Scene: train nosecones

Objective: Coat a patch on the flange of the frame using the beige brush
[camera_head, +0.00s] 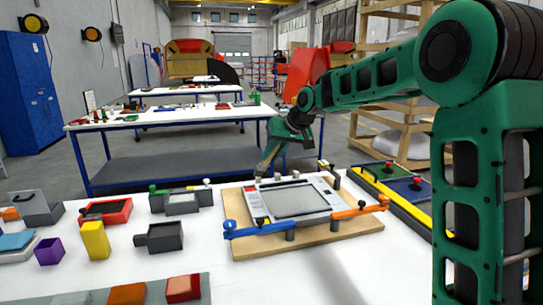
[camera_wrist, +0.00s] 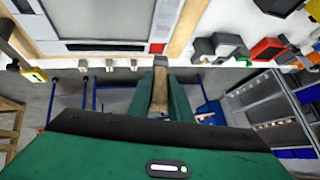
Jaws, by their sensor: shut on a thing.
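The frame (camera_head: 325,214) is a light grey rectangle with a grey panel inside, lying on a wooden board (camera_head: 238,240) on the white table. Its flat flange (camera_wrist: 105,47) shows in the wrist view, with a red patch (camera_wrist: 157,48) at one corner. My gripper (camera_head: 264,168) is at the far left side of the frame, pointing down. In the wrist view it is shut on the beige brush (camera_wrist: 159,92). The brush's head end appears close to the red patch, beyond the flange's edge in the picture. I cannot tell whether it touches anything.
A blue clamp (camera_head: 262,229) and an orange clamp (camera_head: 358,211) sit at the frame's near corners. Small blocks stand along the board's far edge. Trays (camera_head: 408,187) lie right.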

